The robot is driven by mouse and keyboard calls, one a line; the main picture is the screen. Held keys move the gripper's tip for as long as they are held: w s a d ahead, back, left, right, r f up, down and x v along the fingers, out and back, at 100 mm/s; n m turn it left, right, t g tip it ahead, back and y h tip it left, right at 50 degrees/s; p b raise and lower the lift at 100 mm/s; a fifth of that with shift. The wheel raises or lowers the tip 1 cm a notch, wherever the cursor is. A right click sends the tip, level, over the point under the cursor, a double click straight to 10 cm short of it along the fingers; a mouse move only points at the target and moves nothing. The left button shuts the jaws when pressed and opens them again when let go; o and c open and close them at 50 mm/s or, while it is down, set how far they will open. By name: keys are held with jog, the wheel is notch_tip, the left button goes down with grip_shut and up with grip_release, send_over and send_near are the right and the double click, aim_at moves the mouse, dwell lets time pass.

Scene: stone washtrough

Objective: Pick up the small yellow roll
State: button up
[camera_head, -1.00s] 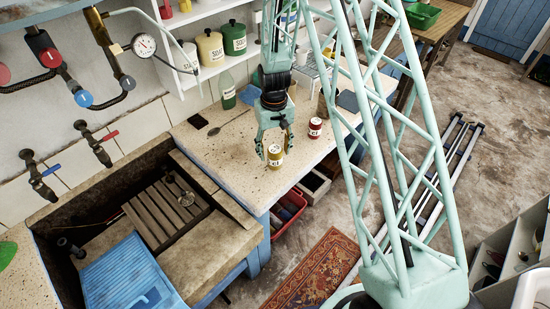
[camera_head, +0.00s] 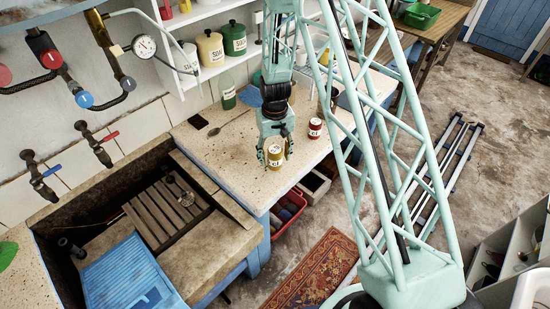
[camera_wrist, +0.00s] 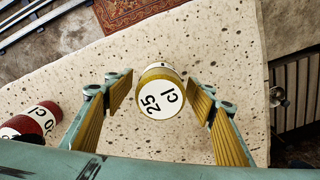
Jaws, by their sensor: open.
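The small yellow roll (camera_head: 277,158) stands on the speckled counter near its front edge. It has a white label, and the wrist view shows its round face (camera_wrist: 160,95) marked "25 Cl". My gripper (camera_head: 275,153) points down over it. In the wrist view my open gripper (camera_wrist: 160,100) has a finger on each side of the roll, with gaps on both sides. The roll sits between the fingers, and neither finger appears to touch it.
A red roll (camera_head: 315,128) with a white label stands to the right on the counter and shows at lower left in the wrist view (camera_wrist: 38,118). A green bottle (camera_head: 228,94) stands behind. The trough (camera_head: 185,255) is to the left.

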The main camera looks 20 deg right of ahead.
jog(key=shift+f, duration=0.75)
jog(key=shift+c, duration=0.9)
jog(key=c, duration=1)
jog(key=shift+o, duration=0.2)
jog(key=shift+r, duration=0.15)
jog(key=shift+r, duration=1.6)
jog(key=s+r+b, duration=0.1)
jog(key=s+b, duration=0.1)
jog(key=s, duration=1.4)
jog(key=shift+r, duration=0.25)
